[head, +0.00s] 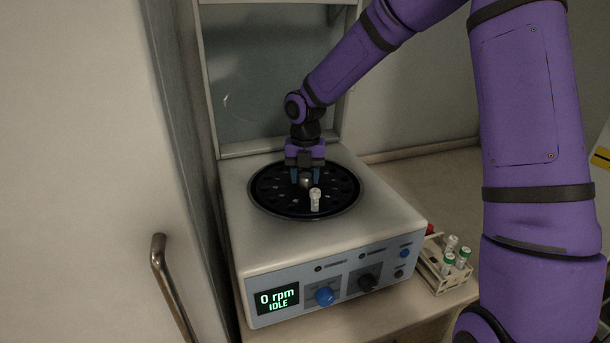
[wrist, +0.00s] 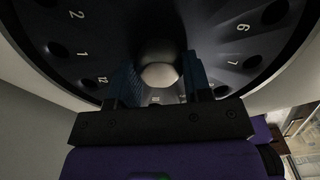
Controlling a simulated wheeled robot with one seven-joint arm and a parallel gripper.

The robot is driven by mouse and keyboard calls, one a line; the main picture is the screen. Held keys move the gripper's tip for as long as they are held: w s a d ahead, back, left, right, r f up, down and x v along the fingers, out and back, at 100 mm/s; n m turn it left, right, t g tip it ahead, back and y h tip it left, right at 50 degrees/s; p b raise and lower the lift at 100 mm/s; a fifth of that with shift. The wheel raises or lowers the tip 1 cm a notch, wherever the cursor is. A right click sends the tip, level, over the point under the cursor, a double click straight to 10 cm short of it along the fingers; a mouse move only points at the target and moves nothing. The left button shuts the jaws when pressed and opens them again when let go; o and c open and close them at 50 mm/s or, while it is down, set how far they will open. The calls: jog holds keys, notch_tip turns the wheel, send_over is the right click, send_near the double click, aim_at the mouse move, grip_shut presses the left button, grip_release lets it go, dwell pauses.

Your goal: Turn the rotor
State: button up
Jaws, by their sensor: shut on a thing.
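The rotor (head: 270,194) is a round black disc with holes, set in the top of a white benchtop machine (head: 250,240). Its holes carry numbers in the wrist view (wrist: 60,70). A rounded metallic hub (head: 305,181) stands at the rotor's centre, and it also shows in the wrist view (wrist: 159,73). My gripper (head: 306,178) points down over the centre, with its blue fingers shut on the hub, one on either side. A white-capped tube (head: 315,200) stands in the rotor just in front of my gripper. Part of the rotor behind the fingers is hidden.
The machine's raised lid (head: 270,75) stands open behind the rotor. The front display (head: 277,301) reads 0 rpm, IDLE, beside several knobs. A rack (head: 447,277) with several capped tubes is at the right. A door with a handle (head: 165,265) is close on the left.

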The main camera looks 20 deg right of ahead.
jog(key=shift+n, duration=0.8)
jog(key=o, duration=1.3)
notch_tip(320, 180, up, 11)
jog(key=shift+f, duration=0.1)
